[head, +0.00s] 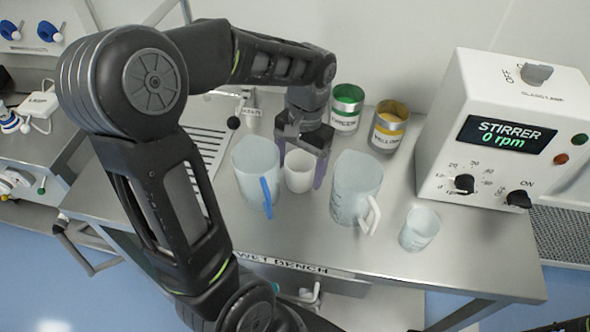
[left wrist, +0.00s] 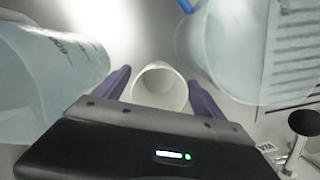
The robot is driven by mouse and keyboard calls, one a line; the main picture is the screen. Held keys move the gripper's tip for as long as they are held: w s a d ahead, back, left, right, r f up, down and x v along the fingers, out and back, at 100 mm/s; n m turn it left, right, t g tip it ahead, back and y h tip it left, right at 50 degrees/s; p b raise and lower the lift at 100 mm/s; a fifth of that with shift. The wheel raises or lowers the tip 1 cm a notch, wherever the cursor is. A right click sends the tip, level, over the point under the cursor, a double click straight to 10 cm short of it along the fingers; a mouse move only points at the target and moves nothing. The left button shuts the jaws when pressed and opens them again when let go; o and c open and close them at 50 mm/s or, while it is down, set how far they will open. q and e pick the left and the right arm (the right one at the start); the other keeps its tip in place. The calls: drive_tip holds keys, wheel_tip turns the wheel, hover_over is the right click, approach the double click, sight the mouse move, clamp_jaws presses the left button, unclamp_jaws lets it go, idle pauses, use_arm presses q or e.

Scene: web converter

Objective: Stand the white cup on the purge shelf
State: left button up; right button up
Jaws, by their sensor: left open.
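The white cup (head: 298,172) stands upright on the wet bench, between two larger beakers. My left gripper (head: 302,160) points down over it, open, with a purple finger on either side of the cup. In the left wrist view, the white cup (left wrist: 160,88) sits between the two fingers of the left gripper (left wrist: 158,92), its mouth showing empty; whether the fingers touch it I cannot tell. My right gripper is not in view. I see no shelf labelled as the purge shelf.
A blue-handled beaker (head: 254,165) stands close left of the cup, a white-handled beaker (head: 352,185) close right. A small beaker (head: 420,229), green tin (head: 346,108), yellow tin (head: 390,125) and stirrer box (head: 500,130) are further right. The bench (head: 290,235) is clear in front.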

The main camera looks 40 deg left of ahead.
use_arm(q)
wheel_tip(320, 180, up, 10)
drive_tip(key=w+p, duration=0.1)
drive_tip(key=p, duration=0.1)
drive_tip(key=shift+w+r, duration=0.25)
drive_tip(key=shift+a, duration=0.1)
